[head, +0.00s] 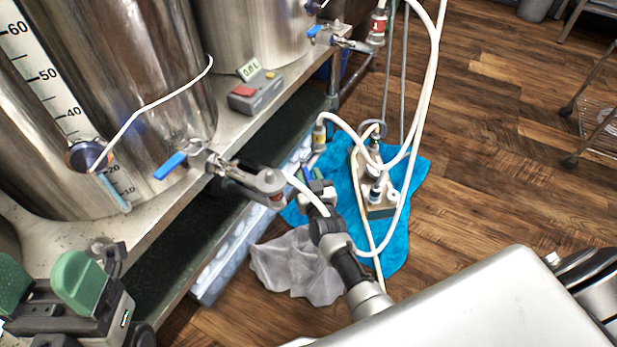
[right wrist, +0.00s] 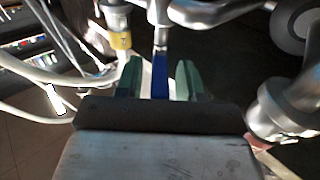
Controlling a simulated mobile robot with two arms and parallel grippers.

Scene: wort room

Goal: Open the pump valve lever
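In the right wrist view a blue valve lever (right wrist: 160,75) on a metal fitting lies between the green fingers of my right gripper (right wrist: 158,72). The fingers are apart, with a gap on each side of the lever. In the head view my right gripper (head: 312,180) is low beside the kettle shelf, left of the pump (head: 378,185). My arm and a white hose partly hide the lever there. The pump stands on a blue towel (head: 415,165) on the floor. My left gripper (head: 45,285), with green fingers apart, is empty at the lower left.
Steel kettles stand on a shelf (head: 150,225) with a small control box (head: 256,92). A kettle valve with a blue handle (head: 171,166) juts over the shelf edge. White hoses (head: 432,80) loop around the pump. A wire cart (head: 600,125) stands right; wooden floor between is clear.

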